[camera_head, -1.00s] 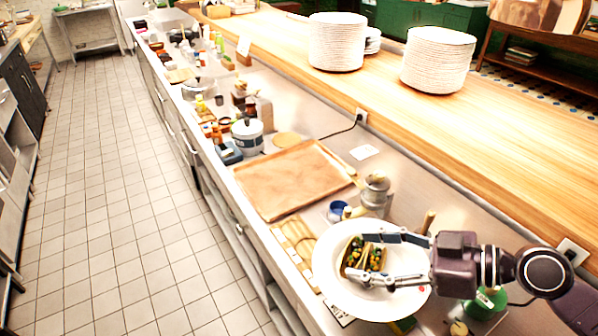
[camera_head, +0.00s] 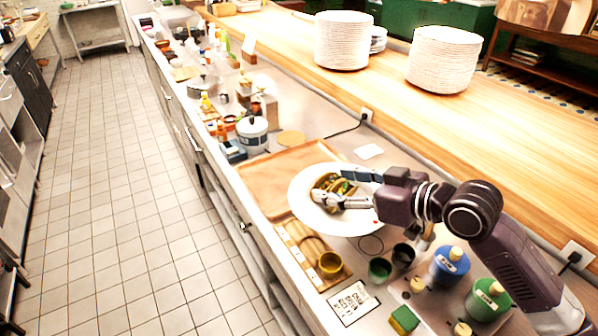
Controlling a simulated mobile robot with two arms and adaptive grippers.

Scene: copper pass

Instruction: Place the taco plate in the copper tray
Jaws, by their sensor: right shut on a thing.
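The taco plate, a wide white plate (camera_head: 302,187) with filled tacos (camera_head: 334,184) in its middle, shows in the head view at the lower centre. My right gripper (camera_head: 334,187) is shut on it, with its fingers reaching over the plate around the tacos. The exact contact is hard to see. The copper tray (camera_head: 262,177) lies on the counter just beyond the plate, its bare surface showing at the left and back. The plate overlaps the tray's near right corner in the picture and hides it. I cannot tell whether they touch. My left gripper is not in view.
A pot (camera_head: 252,132) and several jars stand behind the tray. Blue (camera_head: 450,264) and green (camera_head: 488,300) containers, small cups and a sign card (camera_head: 353,303) crowd the near counter. Plate stacks (camera_head: 341,42) stand on the raised wooden shelf at right.

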